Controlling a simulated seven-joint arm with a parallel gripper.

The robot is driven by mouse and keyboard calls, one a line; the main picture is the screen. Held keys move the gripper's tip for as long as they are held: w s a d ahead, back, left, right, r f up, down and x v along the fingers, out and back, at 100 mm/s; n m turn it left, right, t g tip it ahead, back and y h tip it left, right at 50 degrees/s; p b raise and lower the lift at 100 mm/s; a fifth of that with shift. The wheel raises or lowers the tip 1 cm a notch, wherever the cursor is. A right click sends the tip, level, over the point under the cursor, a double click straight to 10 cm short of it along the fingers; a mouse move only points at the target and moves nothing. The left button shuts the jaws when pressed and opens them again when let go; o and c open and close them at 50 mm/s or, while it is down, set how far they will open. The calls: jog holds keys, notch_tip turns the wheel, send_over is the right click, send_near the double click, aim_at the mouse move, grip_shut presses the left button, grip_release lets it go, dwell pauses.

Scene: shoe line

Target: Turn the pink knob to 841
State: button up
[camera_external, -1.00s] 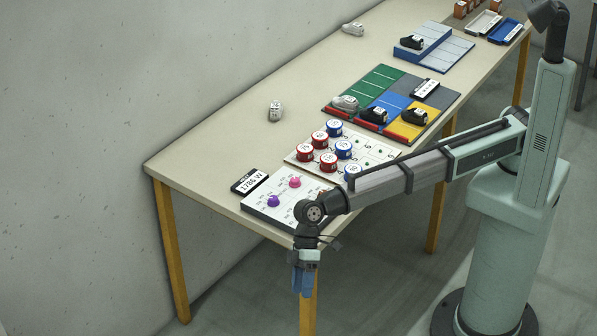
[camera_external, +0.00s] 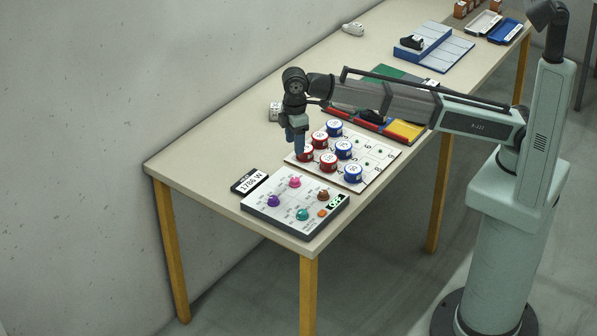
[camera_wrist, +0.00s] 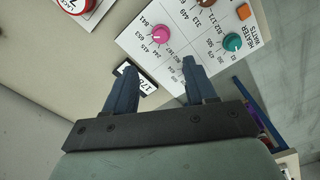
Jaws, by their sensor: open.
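The pink knob (camera_external: 295,182) stands on the white knob panel (camera_external: 289,202), near its far left side. In the wrist view the pink knob (camera_wrist: 161,33) is ahead of the fingertips, with printed numbers beside it, 841 among them. I cannot tell where its pointer is set. My gripper (camera_external: 297,145) is above the table near the red pots, beyond the panel, pointing down. In the wrist view my gripper (camera_wrist: 160,68) has its two blue fingers apart with nothing between them. The fingers hide the purple knob there.
The panel also carries a purple knob (camera_external: 274,201), a teal knob (camera_external: 302,214), a brown knob (camera_external: 323,195) and an orange button (camera_external: 321,213). A sign reading 1786 W (camera_external: 250,182) lies beside it. Red and blue pots (camera_external: 328,163) stand close beyond the panel.

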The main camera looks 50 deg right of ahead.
aim_at(295, 179)
notch_tip(295, 179, down, 13)
jog(key=shift+r, duration=0.15)
dwell(0.4)
grip_shut()
dwell(0.5)
